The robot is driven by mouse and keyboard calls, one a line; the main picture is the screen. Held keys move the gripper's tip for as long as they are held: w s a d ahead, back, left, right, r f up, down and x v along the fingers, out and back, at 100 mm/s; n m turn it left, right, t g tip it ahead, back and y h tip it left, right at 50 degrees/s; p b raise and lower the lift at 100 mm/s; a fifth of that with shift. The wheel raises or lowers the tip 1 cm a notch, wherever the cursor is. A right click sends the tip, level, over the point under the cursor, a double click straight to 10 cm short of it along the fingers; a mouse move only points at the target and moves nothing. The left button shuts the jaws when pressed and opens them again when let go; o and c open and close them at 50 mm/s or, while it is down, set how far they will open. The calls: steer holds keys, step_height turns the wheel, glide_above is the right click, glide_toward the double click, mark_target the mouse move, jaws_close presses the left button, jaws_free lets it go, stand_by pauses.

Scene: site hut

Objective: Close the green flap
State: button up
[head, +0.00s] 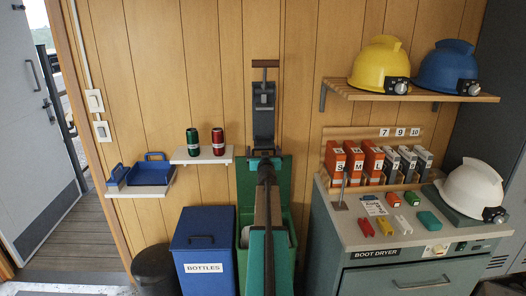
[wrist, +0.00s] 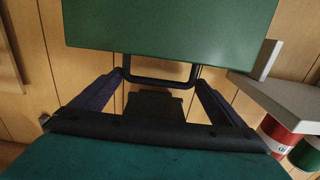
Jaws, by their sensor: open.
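The green flap (head: 246,182) stands raised, upright against the wall behind the green bin (head: 243,215). The bin's top is open. My arm hides the flap's middle in the head view. In the wrist view, which looks upside down, the flap (wrist: 170,25) fills the top, with its black bar handle (wrist: 160,82) along the near edge. My gripper (wrist: 159,76) is open, with one dark finger on each side of the handle in the picture. Whether the fingers touch it I cannot tell. In the head view my gripper is mostly hidden behind my wrist.
A blue bottles bin (head: 204,242) stands left of the green bin; the boot dryer cabinet (head: 410,245) stands to the right. A small shelf (head: 202,157) with two cans is close on the left. A dark wall-mounted device (head: 264,105) hangs above the flap.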

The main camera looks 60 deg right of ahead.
steer(key=shift+w+d, duration=0.4)
steer(key=shift+d, duration=0.2)
steer(key=c, duration=1.2)
steer(key=shift+s+a+f+b, duration=0.1)
steer(key=shift+s+a+b, duration=0.1)
steer(key=shift+b, duration=0.4)
